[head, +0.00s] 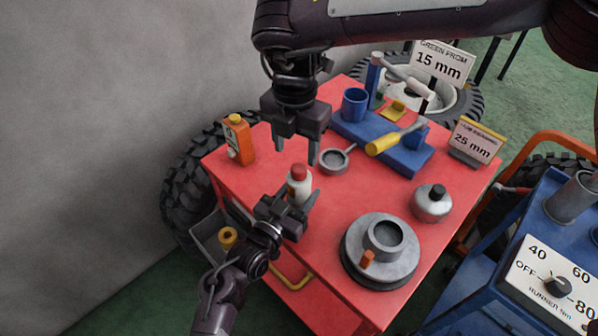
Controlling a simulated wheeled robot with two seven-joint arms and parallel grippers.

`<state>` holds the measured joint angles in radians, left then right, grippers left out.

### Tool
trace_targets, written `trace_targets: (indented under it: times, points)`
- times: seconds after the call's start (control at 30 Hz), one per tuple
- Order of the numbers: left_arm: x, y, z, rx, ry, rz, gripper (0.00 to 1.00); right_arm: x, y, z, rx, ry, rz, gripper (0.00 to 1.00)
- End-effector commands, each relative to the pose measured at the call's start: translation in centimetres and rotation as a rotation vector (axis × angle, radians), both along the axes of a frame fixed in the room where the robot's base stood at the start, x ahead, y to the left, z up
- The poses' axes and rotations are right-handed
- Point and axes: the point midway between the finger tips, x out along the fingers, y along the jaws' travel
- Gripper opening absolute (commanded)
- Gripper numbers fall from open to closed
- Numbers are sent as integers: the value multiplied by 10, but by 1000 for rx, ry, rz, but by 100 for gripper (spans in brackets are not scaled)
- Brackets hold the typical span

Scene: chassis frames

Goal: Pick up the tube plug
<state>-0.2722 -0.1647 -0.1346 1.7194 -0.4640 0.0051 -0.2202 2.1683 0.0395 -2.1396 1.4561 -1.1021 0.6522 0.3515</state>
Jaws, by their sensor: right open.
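My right gripper (296,158) points down over the table's left half, open and empty, well away from that cylinder. My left gripper (294,196) reaches in from the bottom left with its fingers apart. A white bottle with a red cap (299,186) shows by its fingertips, its lower part hidden; I see no clear grip on it.
The red table (325,230) also holds an orange bottle (239,140), a small grey pan (334,161), a blue stand (395,150) with a yellow-handled tool, and a silver can (432,204). A blue cart (500,285) stands at right. Tyres lie behind.

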Motion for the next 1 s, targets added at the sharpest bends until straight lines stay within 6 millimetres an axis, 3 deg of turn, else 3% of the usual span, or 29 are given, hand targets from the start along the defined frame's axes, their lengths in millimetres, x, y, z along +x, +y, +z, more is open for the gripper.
trace_targets:
  times: [0.4,0.7,1.0]
  points:
    - [0,0,-1,1,1,0,19,5,-7,-50,-2,3,1,55]
    - [0,0,-1,1,2,0,19,5,-7,-54,0,1,0,54]
    - [0,0,-1,1,2,0,19,5,-7,-54,0,1,0,15]
